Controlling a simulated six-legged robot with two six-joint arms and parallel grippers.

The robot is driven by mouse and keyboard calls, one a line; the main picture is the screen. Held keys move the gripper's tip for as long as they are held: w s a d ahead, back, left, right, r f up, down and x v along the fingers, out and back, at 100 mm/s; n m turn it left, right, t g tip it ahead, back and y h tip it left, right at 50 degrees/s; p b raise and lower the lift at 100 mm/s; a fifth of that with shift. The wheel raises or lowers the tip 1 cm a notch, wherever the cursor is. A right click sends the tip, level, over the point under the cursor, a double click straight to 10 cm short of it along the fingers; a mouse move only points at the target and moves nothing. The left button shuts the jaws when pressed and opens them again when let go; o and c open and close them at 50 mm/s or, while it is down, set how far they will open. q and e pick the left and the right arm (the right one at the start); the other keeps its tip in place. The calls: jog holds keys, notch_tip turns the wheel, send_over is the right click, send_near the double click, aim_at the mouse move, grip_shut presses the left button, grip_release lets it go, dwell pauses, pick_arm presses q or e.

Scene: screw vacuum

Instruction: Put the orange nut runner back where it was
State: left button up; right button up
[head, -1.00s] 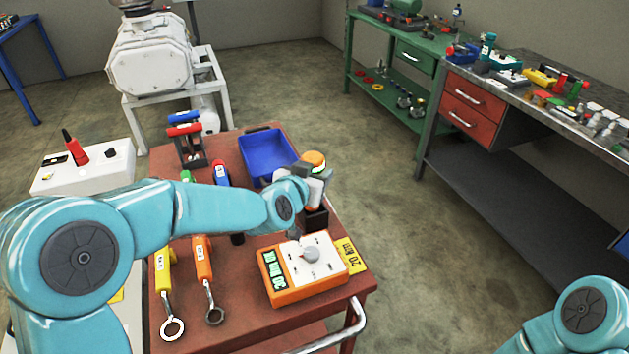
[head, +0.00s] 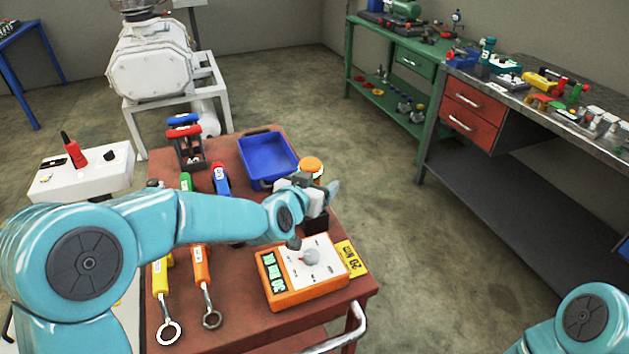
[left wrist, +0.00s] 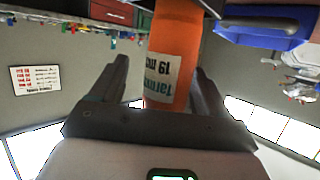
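The orange nut runner (head: 312,165) stands upright over a black block-like holder (head: 316,222) at the cart's right edge; its orange top and part of its body show. My left gripper (head: 312,196) is in front of it, with its fingers spread. In the left wrist view, the runner's orange body (left wrist: 175,50) with a "19 mm" label stands between the two open fingers (left wrist: 158,80), with a gap beside the left one. The gripper hides the runner's lower end in the head view, so I cannot tell how it sits in the holder. My right gripper is out of view.
The red cart (head: 232,315) carries a blue bin (head: 268,155), an orange-and-white tester (head: 303,270), a yellow wrench (head: 161,283) and an orange wrench (head: 202,270). A long workbench (head: 520,95) stands at the right. The floor between is clear.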

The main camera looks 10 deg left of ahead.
pick_arm(q)
jog(key=shift+r, duration=0.2)
jog(key=shift+r+p, duration=0.3)
jog(key=shift+p, duration=0.05)
jog(key=shift+r+p, duration=0.55)
jog(key=shift+r, duration=0.05)
jog(key=v, duration=1.1)
jog(key=shift+s+f+b, duration=0.15)
jog(key=shift+s+b, duration=0.25)
jog(key=shift+a, duration=0.15)
